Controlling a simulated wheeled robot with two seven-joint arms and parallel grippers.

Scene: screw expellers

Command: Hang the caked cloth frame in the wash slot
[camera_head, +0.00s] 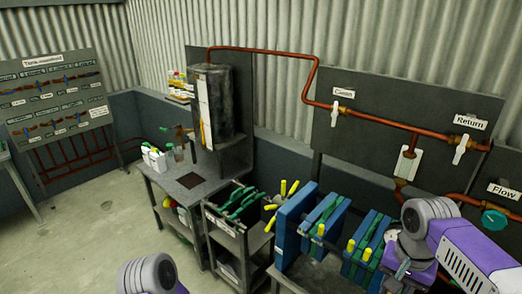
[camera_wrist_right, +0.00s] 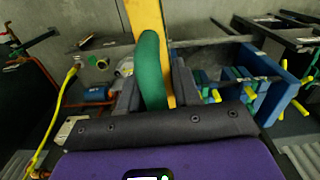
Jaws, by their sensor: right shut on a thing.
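My right gripper (camera_wrist_right: 156,82) is shut on a green bar (camera_wrist_right: 152,72) between its dark fingers in the right wrist view. A flat yellow-orange piece (camera_wrist_right: 148,22) runs up behind the bar; together they appear to be the caked cloth frame. In the head view my right arm hides the held frame, and I cannot make it out there. An open-topped cart (camera_head: 224,224) holds several green-handled frames (camera_head: 240,200) side by side. Its labels are too small to read, so I cannot tell which place is the wash slot. My left gripper is out of view.
Blue press blocks (camera_head: 296,226) with yellow handles stand right of the cart; they also show in the right wrist view (camera_wrist_right: 247,97). A bench (camera_head: 190,183) with a dark tank (camera_head: 213,100) stands behind the cart. Copper pipes (camera_head: 375,118) run along the back panel. The left floor is clear.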

